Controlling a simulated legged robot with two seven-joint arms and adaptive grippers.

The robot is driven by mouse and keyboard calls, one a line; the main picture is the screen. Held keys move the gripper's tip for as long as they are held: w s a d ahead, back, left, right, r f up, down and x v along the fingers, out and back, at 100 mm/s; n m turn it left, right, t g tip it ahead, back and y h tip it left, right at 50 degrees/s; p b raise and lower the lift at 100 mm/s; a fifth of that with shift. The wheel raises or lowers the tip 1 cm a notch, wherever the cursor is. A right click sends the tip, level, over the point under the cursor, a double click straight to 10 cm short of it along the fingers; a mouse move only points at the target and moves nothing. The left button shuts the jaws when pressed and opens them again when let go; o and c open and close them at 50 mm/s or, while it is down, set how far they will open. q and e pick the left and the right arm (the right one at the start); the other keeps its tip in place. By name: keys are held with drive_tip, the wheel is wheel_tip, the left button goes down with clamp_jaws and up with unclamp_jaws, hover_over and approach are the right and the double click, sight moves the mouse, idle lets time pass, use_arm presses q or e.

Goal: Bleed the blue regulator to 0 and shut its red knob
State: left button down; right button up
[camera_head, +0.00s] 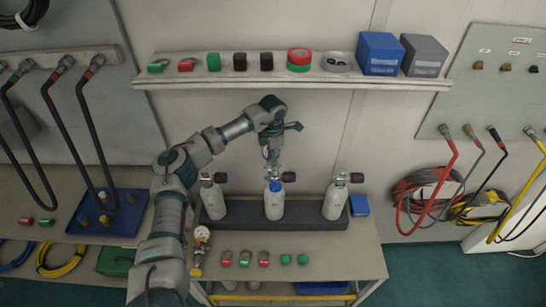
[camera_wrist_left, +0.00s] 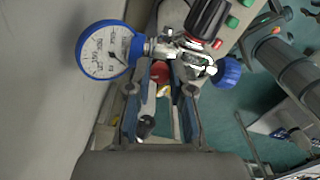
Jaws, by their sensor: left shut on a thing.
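The blue regulator sits on the middle white cylinder (camera_head: 274,207); in the head view its blue part (camera_head: 275,187) shows there. In the left wrist view its blue-rimmed gauge (camera_wrist_left: 104,50) faces me, but the needle reading is too small to tell. A blue knob (camera_wrist_left: 229,71) is on its right side. The red knob (camera_wrist_left: 160,74) shows between the fingers of my left gripper (camera_wrist_left: 160,92), which is shut on it. In the head view my left gripper (camera_head: 270,155) is just above the middle cylinder, hiding much of the regulator. My right gripper is not in view.
Two more white cylinders (camera_head: 213,201) (camera_head: 335,203) flank the middle one in a dark rack (camera_head: 240,215). A gauge assembly (camera_head: 202,233) and several small red and green fittings (camera_head: 245,259) lie on the bench in front. A shelf (camera_head: 300,84) runs above.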

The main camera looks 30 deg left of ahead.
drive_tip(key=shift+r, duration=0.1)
use_arm(q)
drive_tip(key=m+p, duration=0.1)
drive_tip(key=m, duration=0.2)
drive_tip(key=shift+d+r+p, duration=0.1)
drive_tip(key=shift+p, duration=0.3)
drive_tip(key=shift+m, duration=0.8)
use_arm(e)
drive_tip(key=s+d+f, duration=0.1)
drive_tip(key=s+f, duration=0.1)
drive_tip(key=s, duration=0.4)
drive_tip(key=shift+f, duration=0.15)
use_arm(q)
drive_tip(key=c, duration=1)
unclamp_jaws()
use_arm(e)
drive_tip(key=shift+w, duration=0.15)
use_arm(q)
wheel_tip(320, 180, up, 7)
